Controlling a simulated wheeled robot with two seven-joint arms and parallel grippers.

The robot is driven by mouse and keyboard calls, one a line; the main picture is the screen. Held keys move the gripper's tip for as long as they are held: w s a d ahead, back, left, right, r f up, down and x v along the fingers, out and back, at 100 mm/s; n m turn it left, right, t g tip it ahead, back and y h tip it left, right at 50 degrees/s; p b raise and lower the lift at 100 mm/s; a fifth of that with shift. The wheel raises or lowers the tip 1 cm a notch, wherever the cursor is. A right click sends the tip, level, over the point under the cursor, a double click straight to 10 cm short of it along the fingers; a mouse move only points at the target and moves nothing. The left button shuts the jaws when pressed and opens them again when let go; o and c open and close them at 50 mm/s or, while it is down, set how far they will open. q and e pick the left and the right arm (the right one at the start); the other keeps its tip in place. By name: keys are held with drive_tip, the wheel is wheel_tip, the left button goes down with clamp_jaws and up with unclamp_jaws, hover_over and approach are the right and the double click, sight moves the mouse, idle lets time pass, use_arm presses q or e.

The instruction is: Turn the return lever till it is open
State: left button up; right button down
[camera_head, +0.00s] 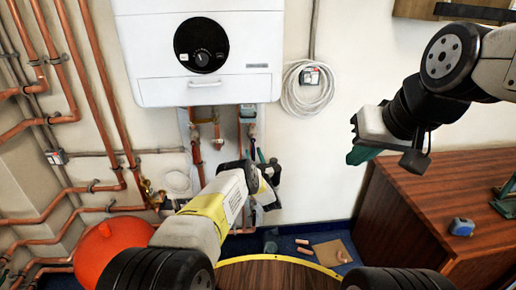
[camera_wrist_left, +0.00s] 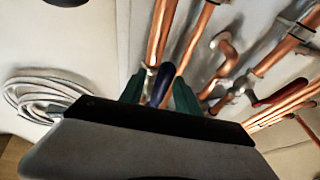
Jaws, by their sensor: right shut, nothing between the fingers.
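A lever with a dark blue handle (camera_wrist_left: 160,86) shows in the left wrist view, between the two green fingers of my left gripper (camera_wrist_left: 158,95). One finger is on each side of the handle; whether they press on it I cannot tell. In the head view my left gripper (camera_head: 264,178) is below the white boiler, near the copper pipes, and its arm hides much of that area. A second lever with a red handle (camera_wrist_left: 284,94) lies to the right in the left wrist view. My right gripper (camera_head: 360,155) is shut and empty, raised at the right, away from the pipes.
The white boiler (camera_head: 158,60) hangs above the left gripper. Copper pipes (camera_head: 100,90) run along the left wall, with a red tank (camera_head: 105,245) below. A coiled white hose (camera_head: 300,100) hangs right of the boiler. A wooden cabinet (camera_head: 415,205) stands at the right.

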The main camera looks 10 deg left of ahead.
use_arm(q)
drive_tip(key=v, duration=0.7)
drive_tip(key=shift+s+d, duration=0.15)
drive_tip(key=shift+s, duration=0.2)
drive_tip(key=shift+s+f, duration=0.1)
drive_tip(key=shift+f, duration=0.1)
